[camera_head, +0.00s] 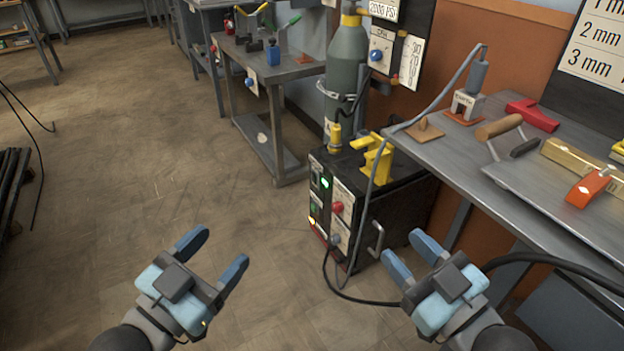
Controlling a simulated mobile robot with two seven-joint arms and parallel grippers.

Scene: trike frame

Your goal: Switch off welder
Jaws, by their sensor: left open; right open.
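The welder (398,205) is a dark box on the floor right of centre, beside the workbench.
A workbench (440,170) with tools fills the right side. A yellow clamp-like tool (374,158) sits on the welder. A gas cylinder (346,75) stands behind it. A black cable (370,301) loops across the floor.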

